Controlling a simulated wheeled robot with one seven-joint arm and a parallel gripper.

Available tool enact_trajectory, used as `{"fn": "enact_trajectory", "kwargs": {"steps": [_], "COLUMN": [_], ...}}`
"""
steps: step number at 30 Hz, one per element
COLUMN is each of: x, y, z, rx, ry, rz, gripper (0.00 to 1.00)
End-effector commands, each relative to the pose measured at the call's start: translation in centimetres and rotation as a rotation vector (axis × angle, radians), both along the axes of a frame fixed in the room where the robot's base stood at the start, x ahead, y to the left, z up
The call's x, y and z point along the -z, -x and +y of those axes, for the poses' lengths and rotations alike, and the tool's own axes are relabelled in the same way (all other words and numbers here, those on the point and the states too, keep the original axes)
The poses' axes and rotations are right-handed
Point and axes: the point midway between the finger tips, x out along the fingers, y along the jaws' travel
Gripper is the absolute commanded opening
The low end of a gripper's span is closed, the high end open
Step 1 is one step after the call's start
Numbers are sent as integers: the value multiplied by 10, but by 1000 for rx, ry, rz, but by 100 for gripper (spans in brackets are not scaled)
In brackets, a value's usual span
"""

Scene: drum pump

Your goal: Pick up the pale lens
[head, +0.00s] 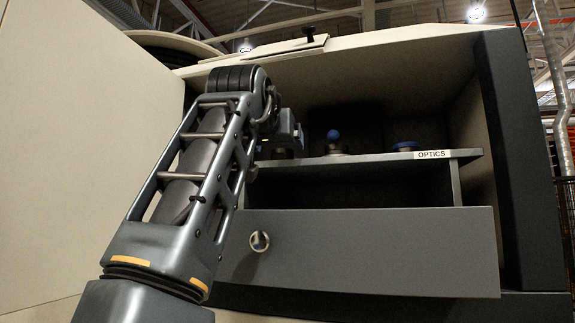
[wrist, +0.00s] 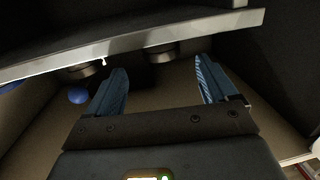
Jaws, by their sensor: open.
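I cannot pick out a pale lens for certain in either view. On the shelf (head: 365,158) labelled OPTICS stand a dark piece with a blue knob on top (head: 333,142) and a low piece with a blue top (head: 405,146). My gripper (wrist: 160,68) is open, with two blue fingers apart and nothing between them. In the wrist view, a dark round piece (wrist: 161,54) lies just beyond the gap between the fingertips. Another dark round piece (wrist: 80,71) and a blue ball shape (wrist: 77,96) are left of the fingers. In the head view my arm partly hides the gripper.
The shelf is inside a cabinet, with a beige wall (head: 458,110) at right. Below it is a grey drawer front (head: 390,245) with a round knob (head: 260,241). A light metal edge (wrist: 190,33) crosses above the fingers in the wrist view. A white panel (head: 70,130) stands at left.

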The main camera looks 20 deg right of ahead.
Motion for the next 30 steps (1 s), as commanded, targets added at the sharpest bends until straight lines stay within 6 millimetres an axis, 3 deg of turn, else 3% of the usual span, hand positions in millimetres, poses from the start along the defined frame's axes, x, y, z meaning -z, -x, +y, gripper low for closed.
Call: {"fn": "enact_trajectory", "kwargs": {"steps": [5, 22, 30], "x": [-2, 3, 5], "y": [-5, -63, -68], "z": [-3, -35, -38], "rx": [0, 0, 0], "ry": [-3, -3, -3], "rz": [3, 2, 1], "gripper": [86, 86, 86]}}
